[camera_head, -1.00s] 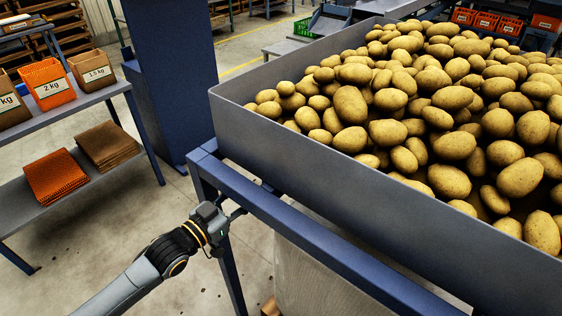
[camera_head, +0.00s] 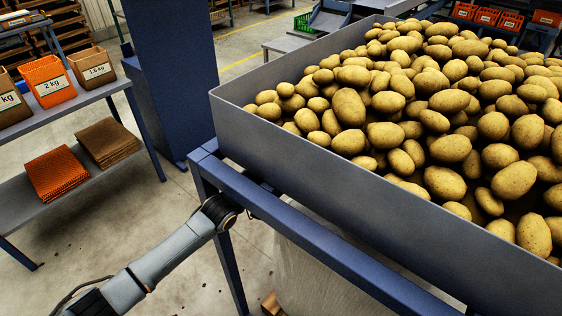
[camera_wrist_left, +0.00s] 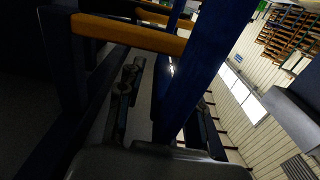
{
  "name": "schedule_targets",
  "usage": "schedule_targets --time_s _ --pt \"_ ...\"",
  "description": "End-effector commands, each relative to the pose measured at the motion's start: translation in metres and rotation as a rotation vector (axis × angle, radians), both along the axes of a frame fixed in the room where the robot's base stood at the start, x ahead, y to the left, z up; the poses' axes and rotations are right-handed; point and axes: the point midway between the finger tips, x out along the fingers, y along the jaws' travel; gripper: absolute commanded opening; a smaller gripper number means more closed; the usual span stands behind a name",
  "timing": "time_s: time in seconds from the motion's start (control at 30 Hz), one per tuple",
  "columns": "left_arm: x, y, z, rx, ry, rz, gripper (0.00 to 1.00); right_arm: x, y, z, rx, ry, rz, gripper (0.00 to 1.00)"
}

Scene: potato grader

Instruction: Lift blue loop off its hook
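I cannot make out the blue loop or its hook for certain in either view. In the head view my left arm reaches in from the left and its end goes behind the blue frame rail (camera_head: 300,230), so the gripper is hidden there. A pale bulk bag (camera_head: 310,270) hangs under the rail. The left wrist view is dark: a wide blue band (camera_wrist_left: 205,70) crosses it slantwise near an orange-yellow bar (camera_wrist_left: 130,34). A dark jointed part (camera_wrist_left: 125,95), probably a finger of my left gripper, shows left of the band. I cannot tell whether it touches anything.
A grey hopper (camera_head: 350,190) full of potatoes stands above the frame. A blue column (camera_head: 168,75) stands behind it. At left a shelf table (camera_head: 95,98) holds orange and brown bags. The floor between table and frame is clear.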

Motion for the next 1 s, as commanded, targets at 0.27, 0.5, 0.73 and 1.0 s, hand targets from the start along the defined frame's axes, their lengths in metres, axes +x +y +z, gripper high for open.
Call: schedule_targets --time_s 0.27,0.5,0.73,1.0 --pt "0.0 0.0 0.0 -0.001 0.001 0.0 0.09 -0.001 0.0 0.0 0.0 0.001 -0.001 0.36" --pt "0.0 0.0 0.0 0.0 0.0 0.0 0.0 -0.001 -0.001 0.0 -0.001 0.001 -0.001 0.36" --pt "0.006 0.009 -0.004 0.004 -0.002 0.001 0.0 0.0 0.0 -0.011 -0.001 0.0 -0.001 0.36" --pt "0.015 0.021 -0.001 0.003 0.0 0.004 0.0 0.0 0.0 -0.017 0.0 0.0 -0.001 0.36"
